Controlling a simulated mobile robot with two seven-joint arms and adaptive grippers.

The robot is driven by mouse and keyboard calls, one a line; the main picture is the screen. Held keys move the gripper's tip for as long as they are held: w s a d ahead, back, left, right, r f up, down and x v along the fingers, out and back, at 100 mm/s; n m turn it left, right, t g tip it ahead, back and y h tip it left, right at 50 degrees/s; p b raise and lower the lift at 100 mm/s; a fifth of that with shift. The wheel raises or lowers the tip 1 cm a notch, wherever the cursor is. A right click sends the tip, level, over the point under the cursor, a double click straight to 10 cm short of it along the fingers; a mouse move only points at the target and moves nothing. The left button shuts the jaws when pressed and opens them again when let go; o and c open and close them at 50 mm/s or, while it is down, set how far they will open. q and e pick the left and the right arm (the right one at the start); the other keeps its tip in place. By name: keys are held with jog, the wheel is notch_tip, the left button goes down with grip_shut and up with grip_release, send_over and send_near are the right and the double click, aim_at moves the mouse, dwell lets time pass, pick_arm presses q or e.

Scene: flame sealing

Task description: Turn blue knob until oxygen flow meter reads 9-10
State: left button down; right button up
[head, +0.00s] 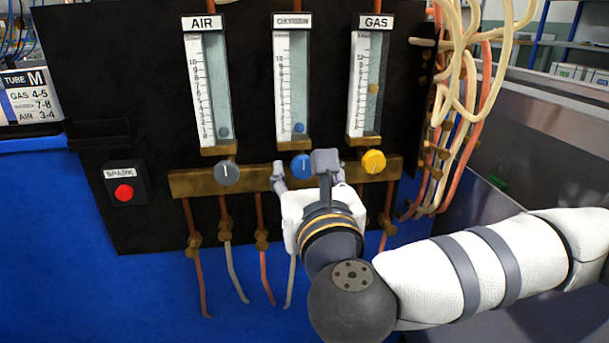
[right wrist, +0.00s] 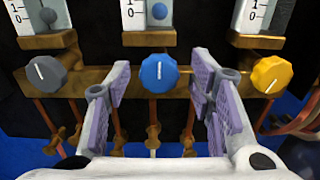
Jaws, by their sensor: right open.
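The blue knob (head: 301,166) sits on the brass bar under the oxygen flow meter (head: 292,85). Its white mark points straight up. The meter's blue float (head: 299,127) rests near the bottom of its tube. My right gripper (head: 303,170) is open in front of the blue knob. In the right wrist view the blue knob (right wrist: 158,73) lies between and beyond the open fingers (right wrist: 158,92), with gaps on both sides and no visible contact. My left gripper is not in view.
The grey air knob (head: 227,172) is left of the blue knob, the yellow gas knob (head: 373,162) right. The gas float (head: 374,89) sits about midway up its tube. A spark button (head: 124,192) is at the left. Hoses (head: 462,110) hang at the right.

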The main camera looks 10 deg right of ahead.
jog(key=c, duration=1.2)
jog(key=shift+o, duration=0.2)
